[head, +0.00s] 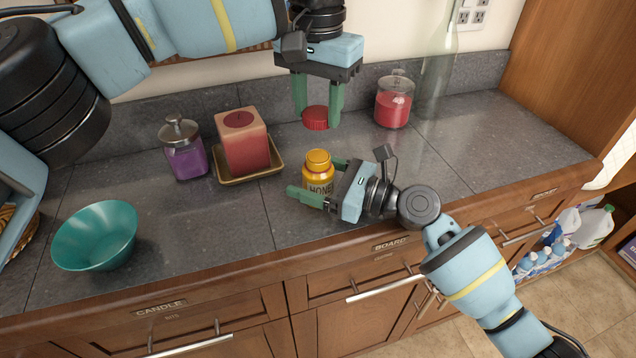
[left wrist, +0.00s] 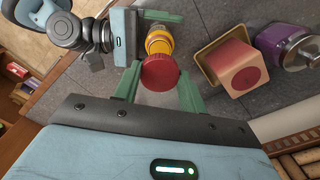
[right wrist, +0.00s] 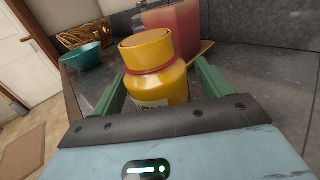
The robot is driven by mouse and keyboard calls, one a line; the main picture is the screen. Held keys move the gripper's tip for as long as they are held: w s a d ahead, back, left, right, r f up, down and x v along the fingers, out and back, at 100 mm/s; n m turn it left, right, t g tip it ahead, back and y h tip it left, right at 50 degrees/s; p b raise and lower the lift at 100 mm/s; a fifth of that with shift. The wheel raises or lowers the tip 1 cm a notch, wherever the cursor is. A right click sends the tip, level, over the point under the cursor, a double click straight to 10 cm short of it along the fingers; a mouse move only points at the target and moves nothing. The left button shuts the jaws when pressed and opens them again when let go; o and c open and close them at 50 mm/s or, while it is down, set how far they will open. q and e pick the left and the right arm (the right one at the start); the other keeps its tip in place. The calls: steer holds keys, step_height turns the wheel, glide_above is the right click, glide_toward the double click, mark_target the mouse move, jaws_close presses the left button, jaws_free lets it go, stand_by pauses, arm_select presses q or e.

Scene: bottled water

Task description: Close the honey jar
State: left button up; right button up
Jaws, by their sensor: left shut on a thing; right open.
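The honey jar (head: 318,182) is a yellow jar with a HONEY label and an orange-yellow top with no lid on it. It stands upright on the grey counter. My right gripper (head: 313,178) is open, low at the counter, with one finger on each side of the jar. The right wrist view shows the jar (right wrist: 158,80) between its fingers. My left gripper (head: 318,114) is shut on the red lid (head: 315,119) and holds it up, apart from the jar. The lid (left wrist: 160,72) also shows in the left wrist view, partly covering the jar (left wrist: 158,40).
A pink candle block (head: 243,145) on a tan tray (head: 262,174) and a purple jar (head: 185,155) stand left of the honey. A teal bowl (head: 95,235) is farther left. A red candle jar (head: 394,100) and a glass bottle (head: 437,75) stand behind. The right counter is clear.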

steer(key=shift+w+a, duration=0.25)
steer(key=shift+a, duration=0.35)
steer(key=c, duration=1.5)
arm_select(q)
glide_above(317, 157)
steer(key=shift+f, duration=2.5)
arm_select(e)
steer(key=shift+o, duration=0.2)
